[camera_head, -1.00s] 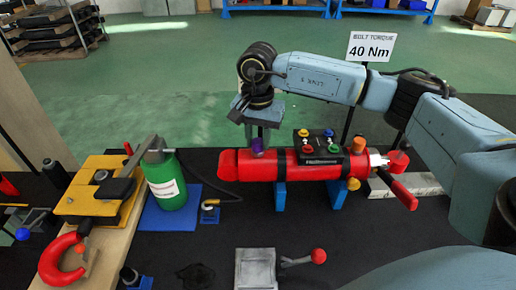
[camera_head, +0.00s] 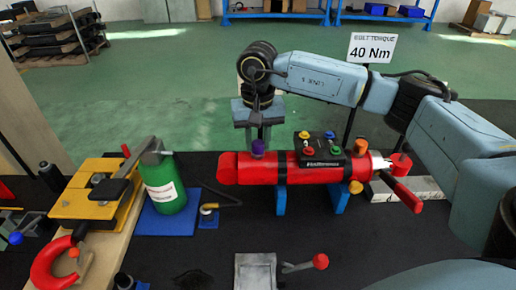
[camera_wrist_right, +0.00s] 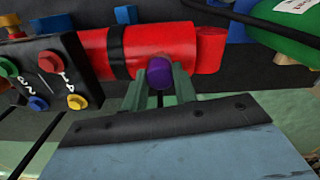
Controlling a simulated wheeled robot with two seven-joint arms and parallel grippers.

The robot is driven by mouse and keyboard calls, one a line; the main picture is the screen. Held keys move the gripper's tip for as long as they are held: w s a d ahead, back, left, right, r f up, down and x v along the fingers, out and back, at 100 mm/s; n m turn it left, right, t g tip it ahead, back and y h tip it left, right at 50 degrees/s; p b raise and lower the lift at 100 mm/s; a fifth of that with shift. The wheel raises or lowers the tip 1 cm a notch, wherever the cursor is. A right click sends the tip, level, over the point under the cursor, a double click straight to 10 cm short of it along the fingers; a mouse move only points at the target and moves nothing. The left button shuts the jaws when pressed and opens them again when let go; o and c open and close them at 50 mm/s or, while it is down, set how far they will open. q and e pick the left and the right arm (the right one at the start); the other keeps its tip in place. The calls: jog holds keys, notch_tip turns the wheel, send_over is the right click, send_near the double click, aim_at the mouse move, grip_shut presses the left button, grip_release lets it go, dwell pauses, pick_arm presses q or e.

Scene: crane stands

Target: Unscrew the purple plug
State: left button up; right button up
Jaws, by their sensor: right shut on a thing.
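The purple plug (camera_head: 258,147) sits upright on top of the left end of the red cylinder (camera_head: 236,169). In the right wrist view the plug (camera_wrist_right: 160,72) stands between the two greenish fingers of my right gripper (camera_wrist_right: 158,88), which is shut on it. In the head view my right gripper (camera_head: 258,138) reaches down to the plug from above and behind. The plug's lower end is hidden, so I cannot tell how far it is out of the cylinder. My left gripper is not in view.
A black box with coloured knobs (camera_head: 320,150) sits on the cylinder, right of the plug, near an orange plug (camera_head: 360,146). Blue stands (camera_head: 281,200) hold the cylinder. A green bottle (camera_head: 165,185) stands left. A lever with a red knob (camera_head: 320,261) is in front.

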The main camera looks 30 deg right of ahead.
jog(key=shift+w+r, duration=0.1)
jog(key=shift+r, duration=0.05)
jog(key=shift+n+b, duration=0.5)
jog(key=shift+n, duration=0.6)
jog(key=n, duration=0.2)
jog(key=shift+n+b, duration=0.35)
jog(key=shift+n, duration=0.05)
jog(key=o, duration=1.1)
jog(key=shift+c, duration=0.6)
